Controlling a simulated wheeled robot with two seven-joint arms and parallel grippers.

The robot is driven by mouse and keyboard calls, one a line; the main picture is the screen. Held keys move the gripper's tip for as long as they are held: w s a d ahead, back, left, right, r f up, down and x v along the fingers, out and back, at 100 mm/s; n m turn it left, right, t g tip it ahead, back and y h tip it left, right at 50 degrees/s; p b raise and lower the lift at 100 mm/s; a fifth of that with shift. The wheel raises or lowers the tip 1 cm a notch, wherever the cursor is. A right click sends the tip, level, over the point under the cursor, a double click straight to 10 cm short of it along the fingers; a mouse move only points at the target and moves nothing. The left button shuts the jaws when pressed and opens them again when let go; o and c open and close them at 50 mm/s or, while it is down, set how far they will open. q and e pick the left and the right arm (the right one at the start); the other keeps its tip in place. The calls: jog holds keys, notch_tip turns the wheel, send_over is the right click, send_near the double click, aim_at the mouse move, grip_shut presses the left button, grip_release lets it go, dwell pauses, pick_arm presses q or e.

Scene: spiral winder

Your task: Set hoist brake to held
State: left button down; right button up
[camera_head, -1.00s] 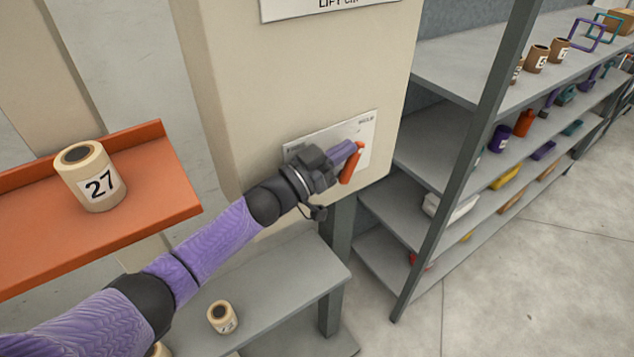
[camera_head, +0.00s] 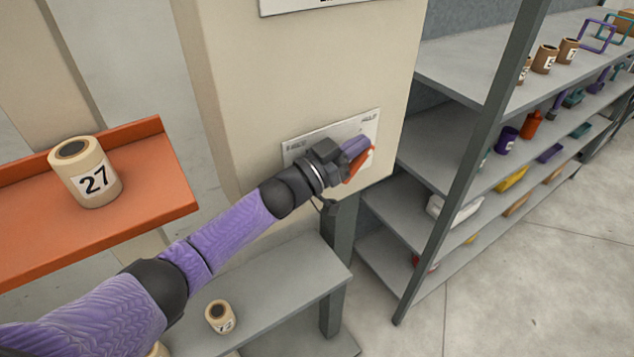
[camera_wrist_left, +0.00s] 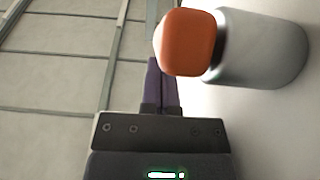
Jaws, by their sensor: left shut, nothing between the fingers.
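The hoist brake is an orange lever (camera_head: 360,166) on a pale plate (camera_head: 308,142) on the cream cabinet. The lever leans up to the right, partly hidden behind my left gripper (camera_head: 358,147). Small labels stand at the plate's upper left and upper right; I cannot read them surely. My left gripper is shut and empty, with its purple fingers next to the lever. In the left wrist view the orange lever end (camera_wrist_left: 187,42) and a grey cylinder (camera_wrist_left: 268,50) sit just beyond and right of the shut fingers (camera_wrist_left: 160,88). Whether they touch is unclear. My right gripper is out of view.
An orange shelf (camera_head: 165,180) with a roll marked 27 (camera_head: 86,172) is at the left. A grey bench (camera_head: 290,285) with a small roll (camera_head: 220,317) stands below. A grey rack (camera_head: 455,175) holds several items at the right. Open floor (camera_head: 530,270) lies beyond.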

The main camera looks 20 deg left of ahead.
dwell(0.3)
pick_arm(q)
jog(key=b+v, duration=0.1)
jog(key=v, duration=0.9)
